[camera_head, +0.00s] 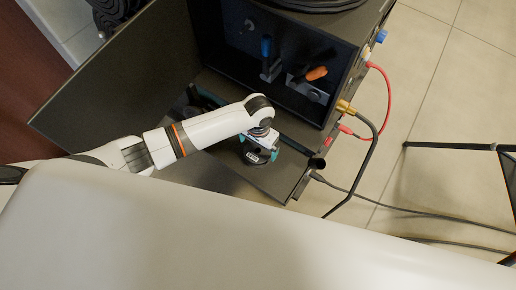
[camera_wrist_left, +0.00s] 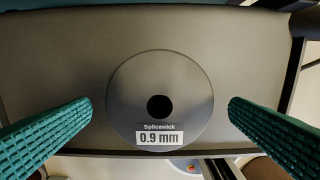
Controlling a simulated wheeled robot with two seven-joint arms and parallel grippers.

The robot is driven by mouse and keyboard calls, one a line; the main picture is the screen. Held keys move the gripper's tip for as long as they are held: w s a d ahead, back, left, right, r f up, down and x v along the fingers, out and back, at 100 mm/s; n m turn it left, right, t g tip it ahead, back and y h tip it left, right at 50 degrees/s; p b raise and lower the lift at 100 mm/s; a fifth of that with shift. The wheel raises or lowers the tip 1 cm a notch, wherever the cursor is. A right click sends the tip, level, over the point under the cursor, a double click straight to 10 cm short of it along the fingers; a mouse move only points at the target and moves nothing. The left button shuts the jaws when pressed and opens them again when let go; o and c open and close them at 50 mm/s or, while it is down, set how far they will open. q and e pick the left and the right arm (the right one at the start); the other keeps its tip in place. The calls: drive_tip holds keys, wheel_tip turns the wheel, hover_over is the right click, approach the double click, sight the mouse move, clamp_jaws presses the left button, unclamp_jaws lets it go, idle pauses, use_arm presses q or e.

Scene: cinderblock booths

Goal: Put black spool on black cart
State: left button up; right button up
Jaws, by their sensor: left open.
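The black spool (camera_head: 252,158), a flat disc with a centre hole and a white label, lies flat on a dark surface of the black cart (camera_head: 275,180). In the wrist view the spool (camera_wrist_left: 160,75) shows its label, "Splicewick 0.9 mm", towards the bottom. The bare cart surface (camera_wrist_left: 55,60) surrounds it. My left gripper (camera_head: 262,144) is over the spool in the head view. In the wrist view its green ribbed fingers (camera_wrist_left: 160,104) are open, one on each side of the spool, with a gap on both sides. My right gripper is not in view.
A large dark panel (camera_head: 110,85) stands left of my arm. A red cable (camera_head: 388,95) and black cables hang at the right. Tiled floor lies to the right.

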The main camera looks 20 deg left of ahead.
use_arm(q)
wheel_tip(320, 180, up, 8)
drive_tip(key=shift+s+f, duration=0.1)
idle(0.6)
